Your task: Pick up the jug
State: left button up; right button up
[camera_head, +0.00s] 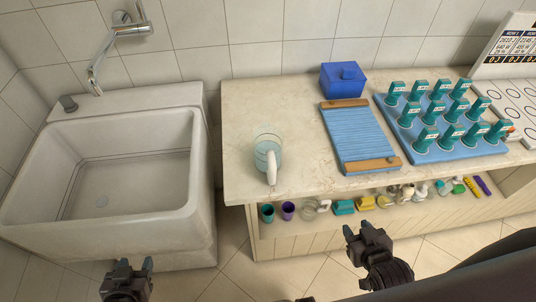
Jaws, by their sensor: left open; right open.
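A clear jug (262,150) with a pale handle stands upright near the left end of the beige counter (285,110). Its handle faces the front edge. My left gripper (131,267) is open and empty, low in front of the sink, to the left of the jug and below it in the picture. My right gripper (364,230) is open and empty in front of the counter, to the right of the jug and below it in the picture. Both grippers are apart from the jug.
A blue washboard (357,137), a blue box (342,80) and a blue tray with several teal bottles (445,110) stand to the jug's right. A white sink (100,190) is at the left. A shelf below holds cups (288,211). The counter around the jug is clear.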

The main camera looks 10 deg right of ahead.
aim_at(267, 139)
jog(key=j+z, duration=0.2)
jog(key=j, duration=1.3)
jog(key=k, duration=0.05)
